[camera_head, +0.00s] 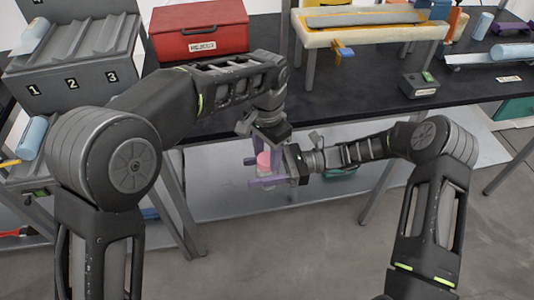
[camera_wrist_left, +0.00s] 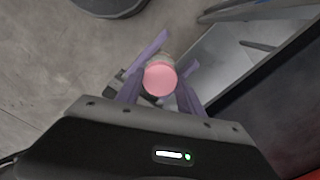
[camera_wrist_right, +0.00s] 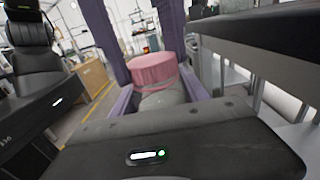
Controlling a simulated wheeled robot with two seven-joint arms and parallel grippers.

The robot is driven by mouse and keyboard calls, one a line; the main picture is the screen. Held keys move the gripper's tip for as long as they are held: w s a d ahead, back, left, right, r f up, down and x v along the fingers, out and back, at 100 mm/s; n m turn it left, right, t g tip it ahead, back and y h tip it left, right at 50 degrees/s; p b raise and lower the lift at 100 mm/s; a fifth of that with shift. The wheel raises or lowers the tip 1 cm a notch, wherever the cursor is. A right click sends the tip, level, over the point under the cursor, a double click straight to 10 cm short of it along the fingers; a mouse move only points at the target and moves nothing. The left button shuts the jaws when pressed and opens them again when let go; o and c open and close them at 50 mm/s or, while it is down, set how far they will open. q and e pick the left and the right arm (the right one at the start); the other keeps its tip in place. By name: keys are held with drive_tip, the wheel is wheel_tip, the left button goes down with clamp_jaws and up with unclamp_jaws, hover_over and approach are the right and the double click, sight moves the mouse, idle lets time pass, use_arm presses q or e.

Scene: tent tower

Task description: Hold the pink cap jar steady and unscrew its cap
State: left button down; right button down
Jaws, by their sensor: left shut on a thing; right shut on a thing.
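The jar's pink cap (camera_head: 263,158) is in the air in front of the dark table's near edge. My left gripper (camera_head: 262,150) comes down from above, its purple fingers shut on the cap. My right gripper (camera_head: 266,175) reaches in from the right, shut on the jar below the cap. In the left wrist view the round cap top (camera_wrist_left: 160,78) sits between purple fingers. In the right wrist view the cap (camera_wrist_right: 152,68) is on top of the greyish jar body (camera_wrist_right: 165,98), with fingers on both sides. Fingers and the gripper body hide much of the jar.
The dark table (camera_head: 375,112) lies just behind the grippers. On it stand a red box (camera_head: 198,30), a grey numbered rack (camera_head: 72,70), a cream-topped stand (camera_head: 370,30) and a small dark box (camera_head: 418,86). A grey lower shelf (camera_head: 215,180) is beneath; open floor lies in front.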

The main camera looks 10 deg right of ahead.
use_arm(q)
drive_tip(key=n, duration=0.5)
drive_tip(key=shift+n, duration=0.3)
drive_tip(key=n, duration=1.3)
drive_tip(key=shift+n, duration=0.3)
drive_tip(key=n, duration=0.6)
drive_tip(key=shift+r, duration=0.1)
drive_tip(key=shift+r, duration=0.15)
drive_tip(key=shift+r, duration=0.9)
